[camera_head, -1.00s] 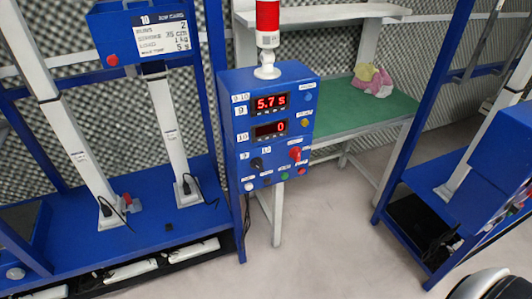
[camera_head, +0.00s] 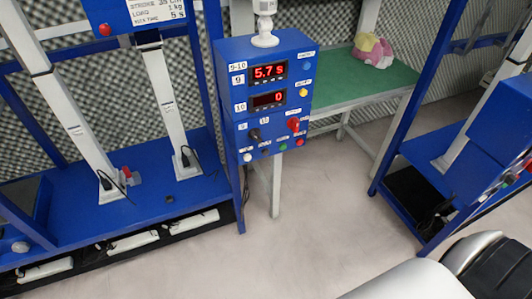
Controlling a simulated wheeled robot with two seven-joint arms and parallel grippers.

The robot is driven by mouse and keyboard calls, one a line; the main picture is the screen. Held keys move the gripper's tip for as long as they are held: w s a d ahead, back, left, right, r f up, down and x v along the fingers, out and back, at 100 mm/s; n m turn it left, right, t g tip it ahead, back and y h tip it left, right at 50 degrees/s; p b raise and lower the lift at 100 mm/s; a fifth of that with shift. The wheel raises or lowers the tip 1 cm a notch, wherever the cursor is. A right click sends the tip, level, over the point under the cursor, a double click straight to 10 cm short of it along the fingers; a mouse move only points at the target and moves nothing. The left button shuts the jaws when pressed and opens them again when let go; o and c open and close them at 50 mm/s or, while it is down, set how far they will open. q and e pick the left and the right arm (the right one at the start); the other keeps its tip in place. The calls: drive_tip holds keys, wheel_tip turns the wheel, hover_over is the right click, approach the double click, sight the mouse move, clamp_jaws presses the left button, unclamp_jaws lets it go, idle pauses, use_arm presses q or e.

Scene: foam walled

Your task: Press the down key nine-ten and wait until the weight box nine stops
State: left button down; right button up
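The blue control box (camera_head: 266,100), labelled 9-10, stands on a post in the middle of the view. Its upper display (camera_head: 268,71), beside the 9, reads 5.7 s. Its lower display (camera_head: 269,99), beside the 10, reads 0. Below are a black knob (camera_head: 254,134), a red switch (camera_head: 294,125) and a row of small buttons, including white (camera_head: 248,157), green (camera_head: 283,147) and red (camera_head: 300,142). Their labels are too small to read, so I cannot tell the down key. I cannot pick out weight box nine. Neither gripper is in view.
A blue rig with white columns (camera_head: 167,115) fills the left, its blue deck (camera_head: 150,206) low down. A green-topped table (camera_head: 350,100) bearing a pink and yellow plush toy (camera_head: 372,50) is behind the box. Another blue frame (camera_head: 400,110) stands right. The floor (camera_head: 310,220) before the box is clear.

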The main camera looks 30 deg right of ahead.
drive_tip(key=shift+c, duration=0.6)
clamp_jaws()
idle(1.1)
